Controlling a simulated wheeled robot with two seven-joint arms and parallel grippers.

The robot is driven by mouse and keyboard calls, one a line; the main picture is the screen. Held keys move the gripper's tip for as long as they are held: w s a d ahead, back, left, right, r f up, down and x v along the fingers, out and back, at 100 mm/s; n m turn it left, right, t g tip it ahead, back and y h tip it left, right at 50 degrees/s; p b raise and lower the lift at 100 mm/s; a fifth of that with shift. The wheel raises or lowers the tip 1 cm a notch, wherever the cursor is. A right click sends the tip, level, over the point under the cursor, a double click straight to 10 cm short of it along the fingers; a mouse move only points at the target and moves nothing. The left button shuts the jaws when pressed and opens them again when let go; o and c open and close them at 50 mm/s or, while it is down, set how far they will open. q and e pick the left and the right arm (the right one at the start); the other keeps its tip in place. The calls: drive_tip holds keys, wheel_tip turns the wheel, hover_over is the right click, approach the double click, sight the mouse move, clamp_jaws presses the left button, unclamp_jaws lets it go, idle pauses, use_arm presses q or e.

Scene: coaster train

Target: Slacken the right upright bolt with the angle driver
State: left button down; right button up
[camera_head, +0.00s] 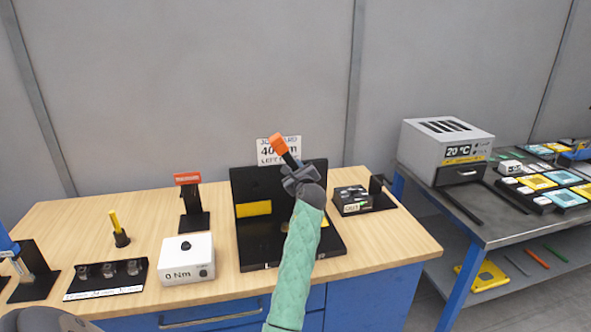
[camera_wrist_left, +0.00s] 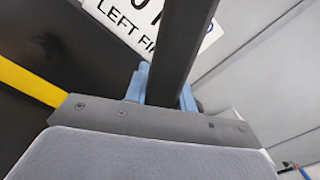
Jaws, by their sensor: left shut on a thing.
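My left gripper (camera_head: 300,178), at the end of a green-sleeved arm, is raised in front of the black fixture (camera_head: 246,180). It is shut on a dark bar-shaped tool with an orange end (camera_head: 279,144), which points up and left. In the left wrist view the dark shaft (camera_wrist_left: 185,45) runs between the blue fingers (camera_wrist_left: 160,90). I cannot tell for sure that this tool is the angle driver. The fixture has a black back panel with yellow bars. My arm hides its right part, and I cannot make out the right upright bolt. My right gripper is not in view.
A job card (camera_head: 268,156) stands behind the fixture. On the wooden bench are a white "0 Nm" box (camera_head: 187,262), a red-topped black stand (camera_head: 192,205), a yellow-handled tool (camera_head: 115,224), a socket tray (camera_head: 105,288) and a small black device (camera_head: 352,198). A grey table (camera_head: 500,227) is at right.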

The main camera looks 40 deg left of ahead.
use_arm(q)
drive_tip(key=shift+w+a+r, duration=0.15)
drive_tip(key=shift+a, duration=0.05)
drive_tip(key=shift+p, duration=0.5)
idle(0.5)
drive_tip(key=shift+x, duration=0.85)
idle(2.0)
drive_tip(key=shift+r+p, duration=0.2)
drive_tip(key=shift+p, duration=0.45)
idle(1.5)
drive_tip(key=shift+p, duration=0.3)
idle(0.4)
drive_tip(key=shift+d+f, duration=0.15)
idle(0.6)
